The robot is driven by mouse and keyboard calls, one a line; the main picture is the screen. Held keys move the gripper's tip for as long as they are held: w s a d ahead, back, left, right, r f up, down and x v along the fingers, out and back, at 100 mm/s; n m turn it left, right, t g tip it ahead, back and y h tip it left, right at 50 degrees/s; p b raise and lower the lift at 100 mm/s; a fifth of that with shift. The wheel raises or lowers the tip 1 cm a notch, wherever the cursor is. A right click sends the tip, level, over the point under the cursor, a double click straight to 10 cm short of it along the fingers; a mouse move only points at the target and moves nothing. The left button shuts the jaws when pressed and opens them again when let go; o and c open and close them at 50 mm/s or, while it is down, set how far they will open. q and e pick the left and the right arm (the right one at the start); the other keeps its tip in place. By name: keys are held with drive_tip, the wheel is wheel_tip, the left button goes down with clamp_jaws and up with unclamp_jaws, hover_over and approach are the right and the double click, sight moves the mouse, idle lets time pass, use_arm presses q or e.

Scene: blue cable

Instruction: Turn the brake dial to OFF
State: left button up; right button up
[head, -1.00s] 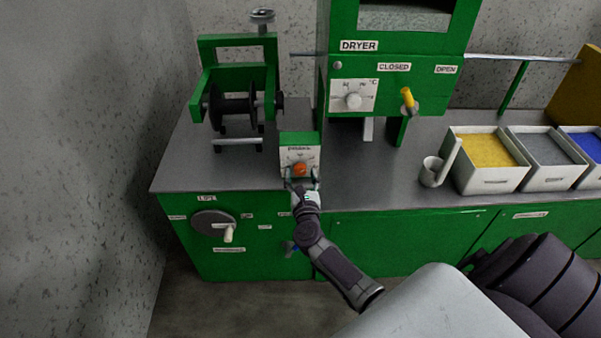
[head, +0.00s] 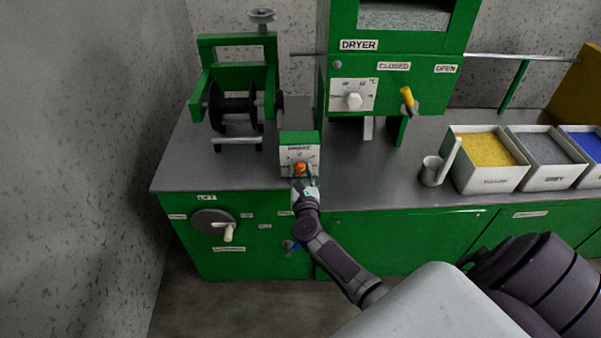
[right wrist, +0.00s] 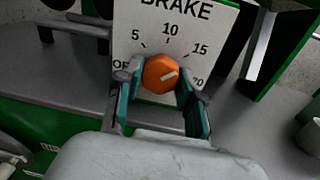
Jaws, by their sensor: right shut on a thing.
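The brake dial (right wrist: 158,72) is an orange knob on a white plate marked BRAKE, with OFF at lower left, 5, 10, 15 and 20 at lower right. Its white pointer mark points right and slightly up, between the 15 and 20 marks. In the head view the dial (head: 300,169) sits low on the green brake box (head: 299,139). My right gripper (right wrist: 160,80) has one finger on each side of the dial and is shut on it. It also shows in the head view (head: 302,178), in front of the box. My left gripper is not in view.
A green stand with a black spool (head: 232,110) is left of the box. The green dryer (head: 400,75), with a white dial and yellow-handled lever, stands behind right. A grey cup (head: 432,171) and bins of yellow (head: 490,182), grey and blue material are further right.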

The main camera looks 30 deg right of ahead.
drive_tip(key=shift+n, duration=0.3)
drive_tip(key=n+p, duration=0.1)
drive_tip(key=n, duration=0.2)
drive_tip(key=shift+r+n+p, duration=0.1)
drive_tip(key=shift+n+p, duration=0.2)
drive_tip(key=shift+n, duration=0.1)
drive_tip(key=n+p, duration=0.1)
drive_tip(key=n, duration=0.3)
drive_tip(key=shift+g+p, duration=0.35)
drive_tip(key=shift+g, duration=0.05)
drive_tip(key=n+p, duration=0.1)
drive_tip(key=n, duration=0.3)
drive_tip(key=shift+n, duration=0.3)
drive_tip(key=n+p, duration=0.1)
drive_tip(key=n, duration=0.2)
drive_tip(key=shift+h+p, duration=0.3)
drive_tip(key=n, duration=0.3)
drive_tip(key=n+p, duration=0.1)
drive_tip(key=n, duration=0.2)
drive_tip(key=shift+a+g+h, duration=0.1)
drive_tip(key=shift+g+h, duration=0.2)
drive_tip(key=shift+g, duration=0.1)
drive_tip(key=n, duration=0.3)
drive_tip(key=shift+n+p, duration=0.3)
drive_tip(key=shift+n+h, duration=0.3)
drive_tip(key=shift+n, duration=1)
